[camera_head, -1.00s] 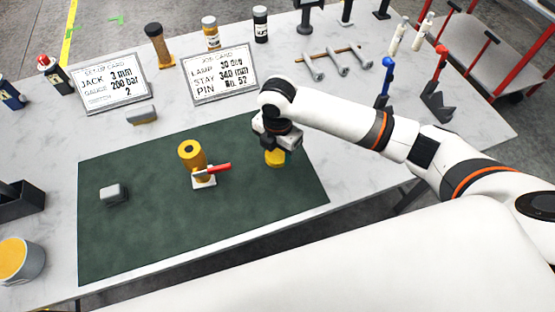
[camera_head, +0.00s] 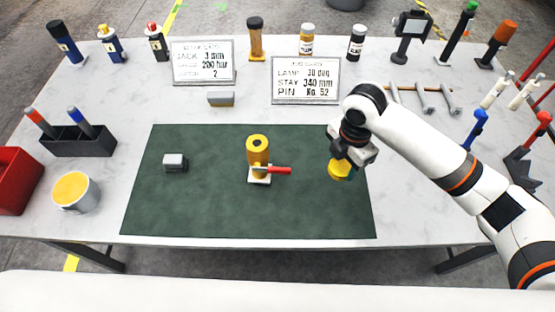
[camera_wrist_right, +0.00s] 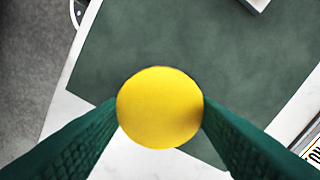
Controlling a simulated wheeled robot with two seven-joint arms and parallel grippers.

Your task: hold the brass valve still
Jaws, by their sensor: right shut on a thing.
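My right gripper (camera_head: 345,160) is shut on a yellow round piece (camera_head: 341,171) at the right side of the green mat. In the right wrist view the piece (camera_wrist_right: 160,107) shows as a plain yellow disc between two dark green fingers; its sides are hidden. I cannot tell for certain that it is the brass valve, or whether it touches the mat. My left gripper is not in view.
A small grey block (camera_head: 175,162) lies on the green mat (camera_head: 220,210). Two cards (camera_head: 204,63) (camera_head: 306,81) stand behind it. A black holder (camera_head: 78,143), a yellow-topped tub (camera_head: 75,191) and a red bin (camera_head: 16,180) are at left. Bottles and tools line the back and right.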

